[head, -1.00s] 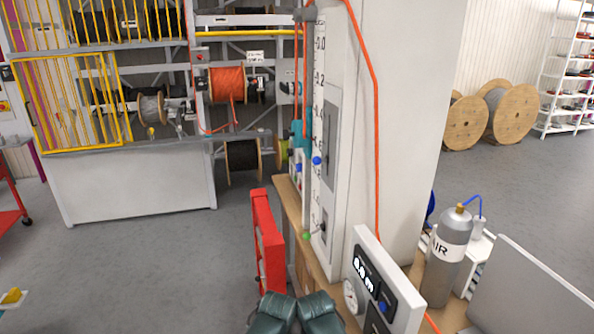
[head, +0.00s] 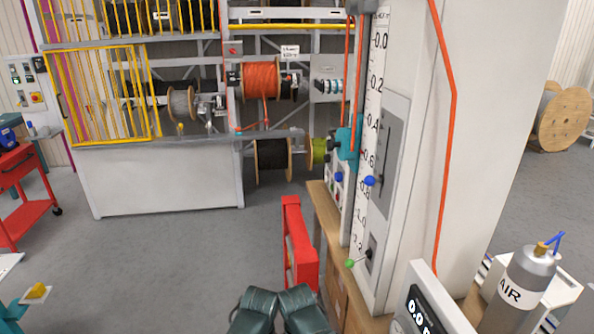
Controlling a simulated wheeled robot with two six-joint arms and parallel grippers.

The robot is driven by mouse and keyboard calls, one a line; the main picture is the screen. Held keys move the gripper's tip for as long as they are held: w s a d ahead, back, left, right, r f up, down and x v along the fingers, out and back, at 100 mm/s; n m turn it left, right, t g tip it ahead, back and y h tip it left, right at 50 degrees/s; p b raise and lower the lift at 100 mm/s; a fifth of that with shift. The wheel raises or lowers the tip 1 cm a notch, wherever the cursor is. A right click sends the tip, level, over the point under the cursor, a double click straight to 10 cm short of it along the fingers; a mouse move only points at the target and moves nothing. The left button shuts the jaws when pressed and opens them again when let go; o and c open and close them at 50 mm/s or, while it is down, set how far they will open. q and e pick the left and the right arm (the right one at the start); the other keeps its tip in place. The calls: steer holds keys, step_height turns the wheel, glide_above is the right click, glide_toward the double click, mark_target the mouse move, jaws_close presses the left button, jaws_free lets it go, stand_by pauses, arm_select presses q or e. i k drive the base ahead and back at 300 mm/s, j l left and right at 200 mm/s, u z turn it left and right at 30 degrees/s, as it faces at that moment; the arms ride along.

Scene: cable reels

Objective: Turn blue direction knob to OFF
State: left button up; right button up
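Several blue parts could be the knob, and no direction or OFF lettering is legible. Another blue round part (head: 338,177) is on a small white box behind the column, below a teal device. The front display panel (head: 430,312) is cut off by the bottom edge, so its lower controls are hidden. Two dark green parts of mine show at the bottom centre, but no gripper fingers show. Nothing of mine touches a knob.
A wooden bench (head: 328,222) runs beside the column, with a red upright unit (head: 299,245) at its left. A grey AIR cylinder (head: 521,285) stands at the lower right. Cable racks and an orange reel (head: 262,80) are at the back. Grey floor (head: 160,260) is open at left.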

mark_target(338, 176)
steer(key=i+j+u, duration=0.2)
steer(key=i, duration=0.55)
steer(key=i+z, duration=0.4)
steer(key=i+j+z, duration=0.2)
steer(key=z, duration=0.15)
steer(key=i+j+z, duration=0.2)
steer(key=z, duration=0.2)
steer(key=i+j, duration=0.05)
